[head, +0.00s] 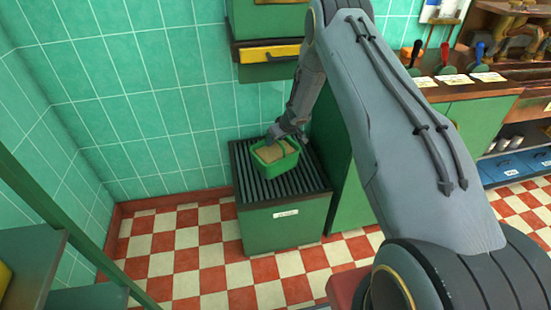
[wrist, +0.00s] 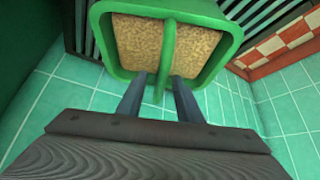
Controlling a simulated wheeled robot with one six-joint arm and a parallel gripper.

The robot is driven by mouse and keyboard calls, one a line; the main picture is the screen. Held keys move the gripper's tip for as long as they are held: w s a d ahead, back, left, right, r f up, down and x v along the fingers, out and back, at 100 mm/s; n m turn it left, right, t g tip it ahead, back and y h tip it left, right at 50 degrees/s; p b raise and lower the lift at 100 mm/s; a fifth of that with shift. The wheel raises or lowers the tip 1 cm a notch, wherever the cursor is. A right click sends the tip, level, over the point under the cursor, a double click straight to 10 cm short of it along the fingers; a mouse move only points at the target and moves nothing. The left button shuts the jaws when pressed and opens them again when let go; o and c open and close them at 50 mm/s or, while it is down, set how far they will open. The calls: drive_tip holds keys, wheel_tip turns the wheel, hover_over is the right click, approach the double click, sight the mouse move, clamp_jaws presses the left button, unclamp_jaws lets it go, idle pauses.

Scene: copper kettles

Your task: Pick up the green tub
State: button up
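The green tub (head: 277,169) stands on the dark slatted top of a low green cabinet in the head view, with grainy tan contents inside. In the wrist view the tub (wrist: 97,32) fills the top, and its green handle (wrist: 168,45) runs across the middle. My gripper (head: 287,133) is right at the tub, reaching down from above. In the wrist view my gripper (wrist: 159,80) has its two fingers apart, one on each side of the handle, with gaps visible between. The fingertips' exact depth against the handle is hard to tell.
The low cabinet (head: 285,228) stands against a teal tiled wall. A green unit with a yellow drawer front (head: 270,53) hangs above and behind it. A counter with coloured-handled tools (head: 478,50) is at the right. The checkered floor (head: 190,245) in front is clear.

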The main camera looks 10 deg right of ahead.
drive_tip(key=shift+c, duration=0.5)
clamp_jaws()
idle(0.8)
drive_tip(key=shift+w+r, duration=0.1)
drive_tip(key=shift+r, duration=0.05)
